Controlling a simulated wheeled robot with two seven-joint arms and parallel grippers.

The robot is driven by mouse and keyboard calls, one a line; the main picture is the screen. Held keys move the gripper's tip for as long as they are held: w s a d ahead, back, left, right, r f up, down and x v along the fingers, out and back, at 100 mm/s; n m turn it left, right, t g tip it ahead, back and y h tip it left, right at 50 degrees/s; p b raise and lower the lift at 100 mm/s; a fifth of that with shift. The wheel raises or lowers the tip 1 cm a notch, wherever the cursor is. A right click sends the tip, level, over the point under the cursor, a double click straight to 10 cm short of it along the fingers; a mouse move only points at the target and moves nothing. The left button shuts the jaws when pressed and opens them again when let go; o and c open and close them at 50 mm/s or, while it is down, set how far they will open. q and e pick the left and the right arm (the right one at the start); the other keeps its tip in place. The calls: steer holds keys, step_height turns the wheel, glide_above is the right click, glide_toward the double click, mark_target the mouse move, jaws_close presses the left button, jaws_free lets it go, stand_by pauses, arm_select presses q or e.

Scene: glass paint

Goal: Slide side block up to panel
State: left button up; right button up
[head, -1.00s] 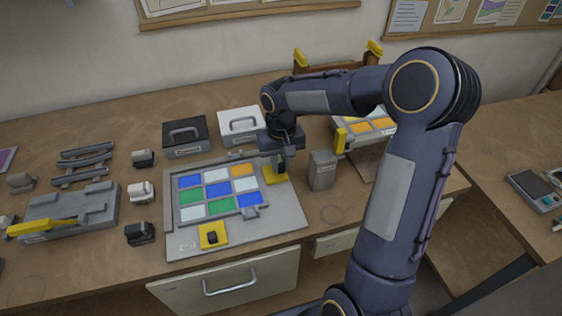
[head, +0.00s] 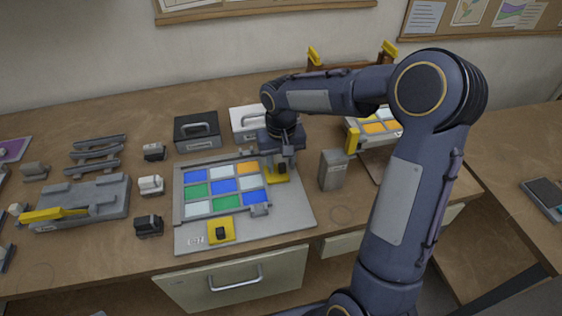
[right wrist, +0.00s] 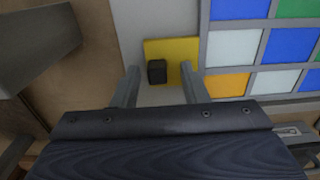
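The panel (head: 222,186) is a framed grid of blue, green, white and orange glass lying on a grey board (head: 295,213). The side block (head: 278,179) is a yellow plate with a black knob, just right of the panel; it also shows in the right wrist view (right wrist: 178,51) with its black knob (right wrist: 157,71). My right gripper (head: 282,160) is over the side block. Its fingers are open, one on either side of the knob, with space around it. My left gripper is out of view.
A similar yellow block (head: 221,230) sits at the panel's front edge. A grey box (head: 333,170) stands close right of the board. Black (head: 197,133) and white (head: 247,122) handled cases stand behind. A grey fixture (head: 82,203) with a yellow lever lies left.

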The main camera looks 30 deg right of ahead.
mark_target(282, 165)
step_height(282, 165, up, 7)
steer(key=shift+r, duration=0.35)
stand_by(0.4)
steer(key=shift+s+r, duration=0.2)
steer(key=shift+s, duration=0.15)
steer(key=s+a+t+y, duration=0.2)
steer(key=s, duration=0.9)
steer(key=s+a+n+t+y, duration=0.1)
steer(key=s+a+t, duration=0.2)
steer(key=s, duration=0.8)
steer(key=shift+s+f+t+y, duration=0.15)
steer(key=shift+f+t+y, duration=0.15)
steer(key=shift+f+y, duration=0.1)
